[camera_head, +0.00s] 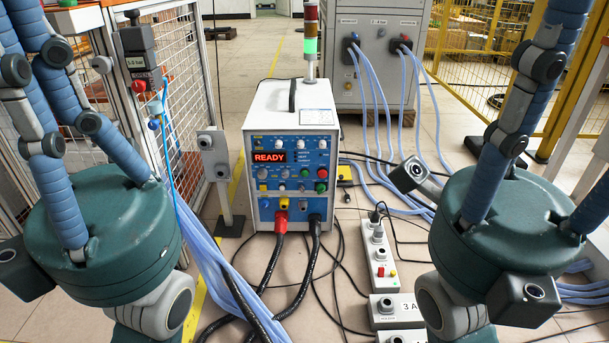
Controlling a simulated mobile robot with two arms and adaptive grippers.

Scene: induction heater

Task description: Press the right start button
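The induction heater (290,118) stands in the middle of the floor. Its blue front panel has a lit red READY display (268,157), a red button (322,173) and a green button (320,187) at its right edge. I cannot read which control is the right start button. Large teal housings with jointed blue links, which look like parts of my left (100,235) and right (505,215) arms or grippers, flank the heater in the foreground. Both are apart from its panel in the picture. No fingertips can be made out.
A power strip (378,250) and labelled box (392,308) lie at right. A grey cabinet (375,60) stands behind; mesh fencing (175,90) is at left.

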